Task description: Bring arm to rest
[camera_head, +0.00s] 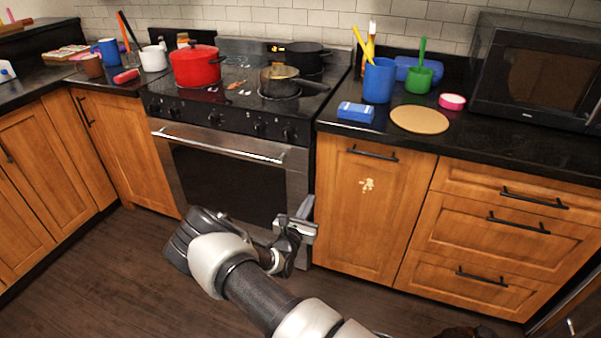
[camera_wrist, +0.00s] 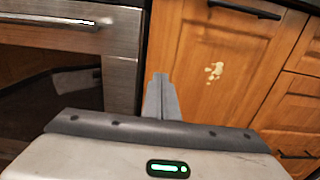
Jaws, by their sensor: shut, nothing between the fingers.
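My gripper (camera_head: 306,218) is in the lower middle of the head view, in front of the oven's right side and the wooden cabinet door beside it. My arm reaches up to it from the bottom edge. In the wrist view the fingers (camera_wrist: 160,97) are together and hold nothing. They point toward the seam between the oven and the cabinet door, apart from both as far as I can tell.
The oven (camera_head: 225,175) and the stained cabinet door (camera_head: 365,210) face me. A red pot (camera_head: 196,66) and pans stand on the stove. The right counter (camera_head: 480,135) holds a blue cup (camera_head: 379,82), a green cup (camera_head: 418,80) and a microwave (camera_head: 540,72). The floor (camera_head: 90,280) at left is clear.

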